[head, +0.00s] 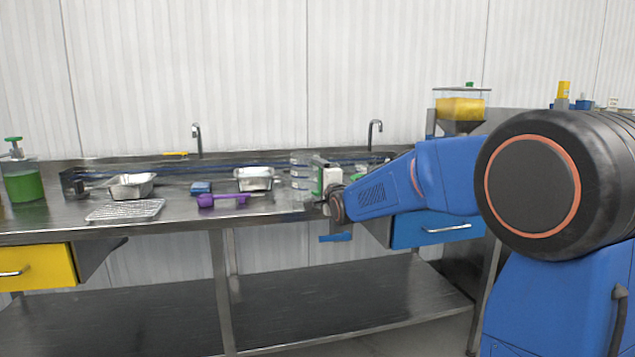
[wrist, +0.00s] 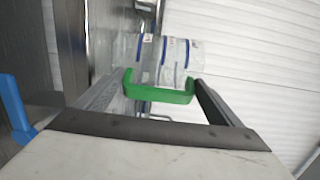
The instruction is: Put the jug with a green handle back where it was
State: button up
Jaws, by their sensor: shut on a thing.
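The jug with a green handle is clear, with printed marks on its wall. In the head view the jug (head: 299,172) is above the right half of the steel table, just left of my gripper (head: 322,178). In the wrist view the jug (wrist: 175,58) is straight ahead, with its green handle (wrist: 160,95) between the fingers of my gripper (wrist: 161,84). My gripper is shut on the handle. The jug looks about upright in the head view. I cannot tell whether its base touches the table. My arm hides the table to the right.
The steel table (head: 60,215) holds two metal trays (head: 130,190) (head: 254,185), a wire rack (head: 125,210), a purple scoop (head: 222,200) and a small blue item (head: 201,188). A green container (head: 24,183) stands at far left. Two taps (head: 197,138) (head: 374,133) and a yellow-filled hopper (head: 460,108) stand behind.

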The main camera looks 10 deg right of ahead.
dwell(0.3)
jog(key=o, duration=1.7)
jog(key=shift+o, duration=0.2)
jog(key=shift+s+r, duration=0.1)
jog(key=shift+s, duration=0.05)
jog(key=s+d, duration=0.1)
jog(key=s, duration=1)
jog(key=shift+s, duration=0.35)
jog(key=shift+s, duration=0.1)
